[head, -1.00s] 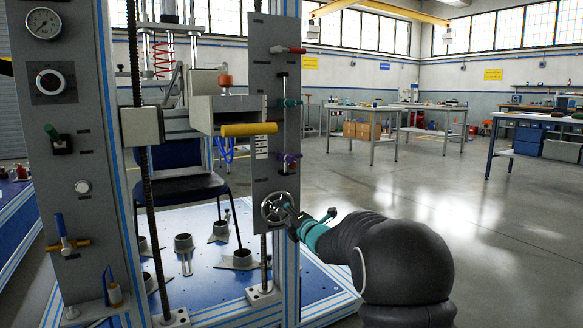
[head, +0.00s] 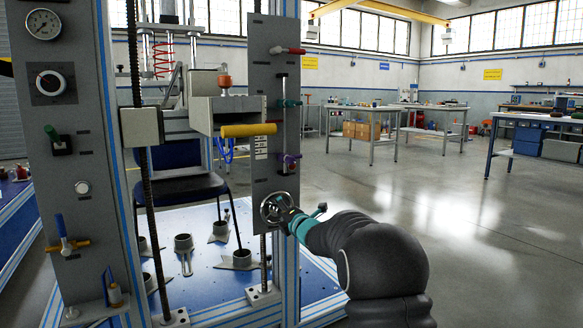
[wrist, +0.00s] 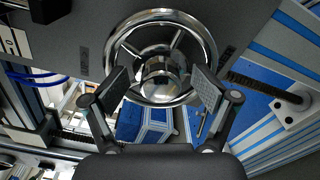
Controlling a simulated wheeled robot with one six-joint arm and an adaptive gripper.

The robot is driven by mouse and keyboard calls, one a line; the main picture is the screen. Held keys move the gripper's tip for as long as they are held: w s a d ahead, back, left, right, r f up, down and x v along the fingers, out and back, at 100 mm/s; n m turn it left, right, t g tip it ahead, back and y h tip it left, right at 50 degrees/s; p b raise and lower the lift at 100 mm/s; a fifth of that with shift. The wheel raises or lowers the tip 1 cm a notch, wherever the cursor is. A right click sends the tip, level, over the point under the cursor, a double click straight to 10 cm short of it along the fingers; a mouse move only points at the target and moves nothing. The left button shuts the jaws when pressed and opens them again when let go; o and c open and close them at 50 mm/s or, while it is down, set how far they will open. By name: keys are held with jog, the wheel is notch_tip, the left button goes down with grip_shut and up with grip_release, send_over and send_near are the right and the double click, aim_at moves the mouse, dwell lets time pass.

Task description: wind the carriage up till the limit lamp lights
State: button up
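A chrome handwheel (head: 277,208) is mounted low on the grey upright panel (head: 268,185). In the wrist view the handwheel (wrist: 161,22) fills the upper middle, with its spokes and hub showing. My gripper (wrist: 162,82) is open, one finger either side of the hub, over the lower rim; I cannot tell whether they touch it. In the head view my gripper (head: 290,219) is right at the wheel, its fingertips partly hidden. The carriage (head: 180,128) sits on the threaded screw, above the chair seat. A pale round lamp or button (head: 82,187) on the left panel looks unlit; I cannot tell whether it is the limit lamp.
A yellow handle (head: 248,130) and red, green and purple levers are near the wheel's panel. A chair (head: 185,188) stands inside the frame above the blue base plate (head: 215,290). Workbenches (head: 375,112) stand far behind. The floor to the right is clear.

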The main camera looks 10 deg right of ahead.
jog(key=shift+r, duration=0.15)
jog(key=m+p, duration=0.1)
jog(key=m, duration=0.1)
jog(key=shift+r+m+p, duration=0.15)
jog(key=shift+m+p, duration=0.15)
jog(key=shift+p, duration=0.1)
jog(key=shift+m+p, duration=0.7)
jog(key=shift+m, duration=0.5)
jog(key=shift+w+f+m, duration=0.1)
jog(key=shift+f+m, duration=0.1)
jog(key=shift+m, duration=0.5)
jog(key=shift+r+p, duration=0.1)
jog(key=shift+p, duration=0.2)
jog(key=shift+m+p, duration=0.35)
jog(key=shift+m, duration=0.15)
jog(key=m+p, duration=0.1)
jog(key=m, duration=0.1)
jog(key=shift+r+m+p, duration=0.15)
jog(key=shift+m+p, duration=0.15)
jog(key=shift+f+m+p, duration=0.2)
jog(key=shift+m+p, duration=0.35)
jog(key=shift+m, duration=0.75)
